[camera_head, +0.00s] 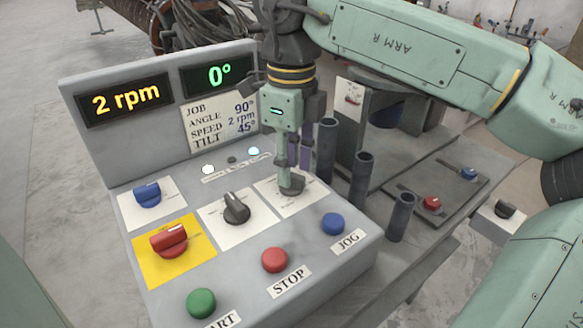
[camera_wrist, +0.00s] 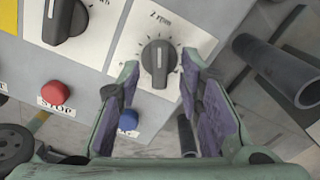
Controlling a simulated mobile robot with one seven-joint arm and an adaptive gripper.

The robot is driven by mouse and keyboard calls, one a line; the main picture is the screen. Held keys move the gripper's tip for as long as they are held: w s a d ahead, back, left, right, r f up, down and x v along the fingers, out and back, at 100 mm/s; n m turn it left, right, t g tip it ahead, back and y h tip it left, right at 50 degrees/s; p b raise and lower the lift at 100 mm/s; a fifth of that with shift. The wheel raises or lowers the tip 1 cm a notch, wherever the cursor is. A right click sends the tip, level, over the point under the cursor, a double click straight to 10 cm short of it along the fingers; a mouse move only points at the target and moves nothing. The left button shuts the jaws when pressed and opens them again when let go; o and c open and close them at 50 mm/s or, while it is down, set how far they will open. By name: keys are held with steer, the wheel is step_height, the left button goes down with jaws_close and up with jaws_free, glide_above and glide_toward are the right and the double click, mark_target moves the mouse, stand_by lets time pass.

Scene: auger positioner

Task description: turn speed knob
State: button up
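The speed knob (camera_wrist: 158,58) is a dark grey round knob with a pale pointer line, on a white plate printed with an "rpm" label. In the head view the same knob (camera_head: 292,185) is at the panel's right, partly hidden by my gripper (camera_head: 290,168). In the wrist view my gripper (camera_wrist: 160,68) is open, one finger on each side of the knob, with gaps visible between fingers and knob. Whether either fingertip touches the plate cannot be told. The speed display (camera_head: 126,100) reads 2 rpm in yellow.
A similar dark knob (camera_head: 236,208) is just left. A red switch (camera_head: 169,240), blue switch (camera_head: 147,195), and green (camera_head: 201,303), red (camera_head: 275,260) and blue (camera_head: 333,223) buttons sit around it. Upright dark tubes (camera_head: 361,180) stand close on the right. The job card (camera_head: 220,120) lists speed 2 rpm.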

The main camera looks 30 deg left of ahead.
mark_target(292, 174)
step_height(292, 174, up, 10)
steer(key=shift+r, duration=0.25)
stand_by(0.6)
